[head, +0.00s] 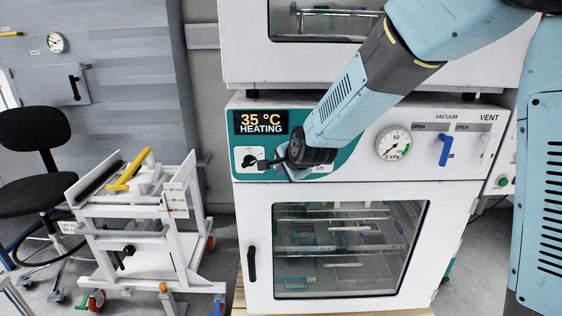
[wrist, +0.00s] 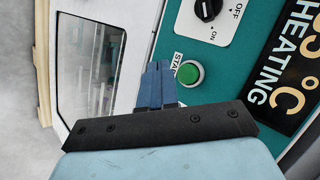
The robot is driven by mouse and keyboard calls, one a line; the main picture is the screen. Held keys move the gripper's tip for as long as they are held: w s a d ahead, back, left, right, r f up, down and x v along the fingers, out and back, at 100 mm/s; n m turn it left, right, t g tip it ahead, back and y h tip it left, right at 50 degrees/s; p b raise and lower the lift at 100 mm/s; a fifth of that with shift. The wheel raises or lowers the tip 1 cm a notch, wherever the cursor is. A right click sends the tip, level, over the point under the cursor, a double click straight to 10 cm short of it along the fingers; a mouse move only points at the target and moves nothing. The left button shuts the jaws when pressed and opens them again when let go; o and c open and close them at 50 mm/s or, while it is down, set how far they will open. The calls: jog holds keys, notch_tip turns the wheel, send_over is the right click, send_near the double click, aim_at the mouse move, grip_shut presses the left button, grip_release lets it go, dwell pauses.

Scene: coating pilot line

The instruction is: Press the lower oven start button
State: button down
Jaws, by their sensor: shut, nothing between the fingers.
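The lower oven (head: 350,107) is a white cabinet with a teal control panel (head: 334,165) and a display (head: 261,122) reading 35 °C HEATING. The green round start button (wrist: 190,73) shows in the wrist view, with a partly covered label beside it. In the head view my arm and gripper hide the button. My gripper (wrist: 158,70) is shut and empty, its blue fingertips just left of the button in the wrist view. I cannot tell whether the fingertips touch the panel. In the head view my gripper (head: 265,164) is in front of the panel near the dial.
The black on/off knob (wrist: 208,8) is close to the button. A pressure gauge (head: 394,143) and blue vacuum lever (head: 445,149) are to the right. The glass door (head: 350,246) is below and the upper oven (head: 300,60) above. A white cart (head: 135,228) stands left.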

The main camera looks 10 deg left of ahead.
jog(key=shift+s+d, duration=0.2)
jog(key=shift+s, duration=0.75)
jog(key=s+d+r+n+h, duration=0.1)
jog(key=s+d+r, duration=0.15)
jog(key=d, duration=0.55)
jog(key=s+d+r+n+g, duration=0.1)
jog(key=d+r+n, duration=0.1)
jog(key=d+r, duration=0.35)
jog(key=s+d+r+n+h, duration=0.1)
jog(key=s+d+r, duration=0.1)
jog(key=d, duration=0.7)
jog(key=s+d+r+n+g+h, duration=0.1)
jog(key=s+d+r+n+h, duration=0.1)
jog(key=s+d, duration=1.4)
jog(key=shift+s+d+n+h, duration=0.2)
jog(key=shift+s+n+h, duration=0.7)
jog(key=shift+s+n, duration=0.25)
